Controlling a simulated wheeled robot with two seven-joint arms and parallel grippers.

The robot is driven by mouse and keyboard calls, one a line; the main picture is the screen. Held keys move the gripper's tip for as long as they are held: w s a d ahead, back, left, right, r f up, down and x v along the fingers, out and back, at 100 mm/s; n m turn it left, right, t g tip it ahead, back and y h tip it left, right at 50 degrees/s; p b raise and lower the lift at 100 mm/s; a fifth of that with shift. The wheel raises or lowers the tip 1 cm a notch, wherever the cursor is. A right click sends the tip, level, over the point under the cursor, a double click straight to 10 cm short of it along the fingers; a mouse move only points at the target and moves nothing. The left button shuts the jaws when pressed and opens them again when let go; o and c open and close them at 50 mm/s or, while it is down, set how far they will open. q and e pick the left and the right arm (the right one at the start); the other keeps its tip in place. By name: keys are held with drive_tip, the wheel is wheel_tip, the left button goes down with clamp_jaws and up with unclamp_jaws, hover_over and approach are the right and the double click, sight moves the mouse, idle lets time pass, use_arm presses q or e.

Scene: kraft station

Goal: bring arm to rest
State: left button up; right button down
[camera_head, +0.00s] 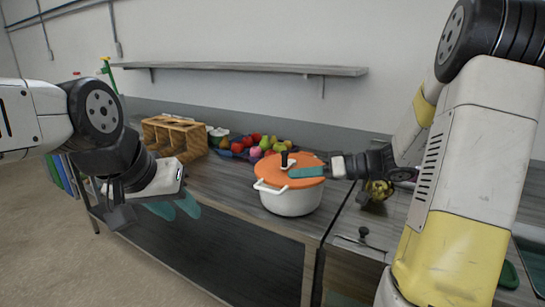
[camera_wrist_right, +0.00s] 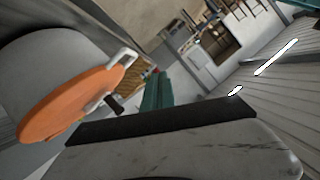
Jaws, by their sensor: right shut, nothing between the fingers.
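My right gripper (camera_head: 308,172) is shut and empty, its teal fingers level with the orange lid of the white pot (camera_head: 291,201) in the head view. In the right wrist view its teal fingers (camera_wrist_right: 157,92) are together, beside the pot's orange lid (camera_wrist_right: 68,104) and dark knob. I cannot tell whether the fingers touch the lid. My left gripper (camera_head: 174,207) hangs at the left, in front of the counter's edge, with its teal fingers pointing down and right. The two left fingertips appear apart with nothing between them.
A wooden crate (camera_head: 174,137) and a dark tray of fruit (camera_head: 228,152) stand at the back of the counter. A grey shelf (camera_head: 245,68) runs along the wall above. A yellowish item (camera_head: 378,190) lies under my right arm.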

drive_tip(key=s+a+r+m+g+h, duration=0.1)
drive_tip(key=s+a+g+h, duration=0.15)
drive_tip(key=s, duration=0.45)
drive_tip(key=s+a+r+m+g+h, duration=0.1)
drive_tip(key=s+h, duration=0.2)
drive_tip(key=s, duration=0.4)
drive_tip(key=s+d+r+m+t+h, duration=0.2)
drive_tip(key=s+d+m+t+h, duration=0.2)
drive_tip(key=s+d+h, duration=0.1)
drive_tip(key=shift+s+d+r+m+h, duration=0.25)
drive_tip(key=shift+s+d+m+h, duration=0.1)
drive_tip(key=shift+s+d, duration=0.5)
drive_tip(key=shift+s+a, duration=0.1)
